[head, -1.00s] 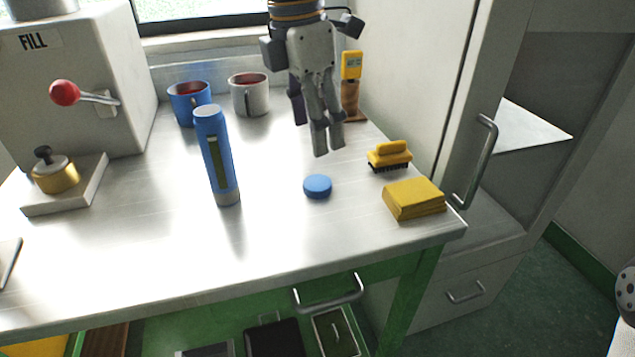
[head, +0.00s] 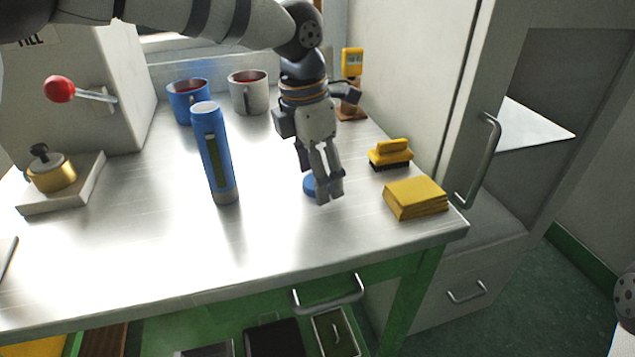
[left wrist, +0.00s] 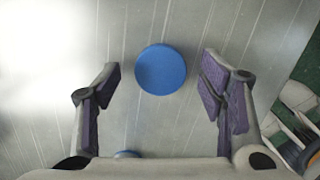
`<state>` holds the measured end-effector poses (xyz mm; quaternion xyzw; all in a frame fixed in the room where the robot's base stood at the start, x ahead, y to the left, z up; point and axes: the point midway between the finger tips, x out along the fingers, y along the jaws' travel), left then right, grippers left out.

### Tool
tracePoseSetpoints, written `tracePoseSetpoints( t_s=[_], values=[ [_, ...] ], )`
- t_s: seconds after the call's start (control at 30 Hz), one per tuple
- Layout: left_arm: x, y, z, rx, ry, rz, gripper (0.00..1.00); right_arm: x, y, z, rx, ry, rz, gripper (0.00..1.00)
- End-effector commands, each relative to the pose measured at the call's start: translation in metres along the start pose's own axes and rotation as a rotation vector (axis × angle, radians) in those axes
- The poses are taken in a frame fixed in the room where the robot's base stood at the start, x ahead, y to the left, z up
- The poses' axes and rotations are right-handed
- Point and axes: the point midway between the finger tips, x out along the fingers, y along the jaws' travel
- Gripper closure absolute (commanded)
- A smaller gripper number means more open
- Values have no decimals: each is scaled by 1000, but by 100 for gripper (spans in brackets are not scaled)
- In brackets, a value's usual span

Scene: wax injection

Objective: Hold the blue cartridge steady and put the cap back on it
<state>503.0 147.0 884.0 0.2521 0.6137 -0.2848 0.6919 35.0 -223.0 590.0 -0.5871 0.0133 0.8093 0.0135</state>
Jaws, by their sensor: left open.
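The blue cartridge (head: 217,160) stands upright on the metal bench, with a pale top and a grey base. The round blue cap (head: 309,187) lies on the bench to its right, partly hidden behind my left gripper (head: 329,193). In the left wrist view the cap (left wrist: 161,69) shows whole, in line with the gap between the open fingers of my left gripper (left wrist: 161,82). The fingers point down and hold nothing. A bit of blue (left wrist: 127,154) shows at the lower edge there; I cannot tell what it is. My right gripper is out of view.
A blue mug (head: 187,98) and a grey mug (head: 248,93) stand behind the cartridge. A yellow brush (head: 391,153) and yellow sponge-like block (head: 416,199) lie right of the cap. The machine with a red-knobbed lever (head: 60,89) is at left. The front bench is clear.

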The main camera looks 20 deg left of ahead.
Motion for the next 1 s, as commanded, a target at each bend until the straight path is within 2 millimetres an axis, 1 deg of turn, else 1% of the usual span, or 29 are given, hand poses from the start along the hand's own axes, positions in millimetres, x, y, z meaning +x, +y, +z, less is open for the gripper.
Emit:
tracePoseSetpoints(
  t_s=[0.33, 0.37, 0.4, 0.47, 0.5, 0.53, 0.87, 0.97, 1.0],
  values=[
    [2, 0, 0, 0, -1, 1, 36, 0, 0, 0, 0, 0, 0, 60],
    [2, 0, 0, 0, -1, 1, 38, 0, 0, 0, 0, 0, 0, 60],
    [2, 0, 0, 0, -1, 1, 48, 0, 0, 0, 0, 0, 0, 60],
    [2, 0, 0, 0, -1, 1, 61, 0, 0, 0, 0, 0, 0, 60],
    [2, 0, 0, 0, -1, 1, 70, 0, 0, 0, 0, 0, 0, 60],
    [2, 0, 0, 0, -1, 1, 72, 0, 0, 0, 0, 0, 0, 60],
    [0, 0, 0, 0, -1, 1, 72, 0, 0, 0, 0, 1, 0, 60],
    [-10, 0, 2, -1, -5, 2, 72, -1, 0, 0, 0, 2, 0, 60],
    [-18, 1, 3, -1, -4, 2, 72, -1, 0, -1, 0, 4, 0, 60]
  ],
)
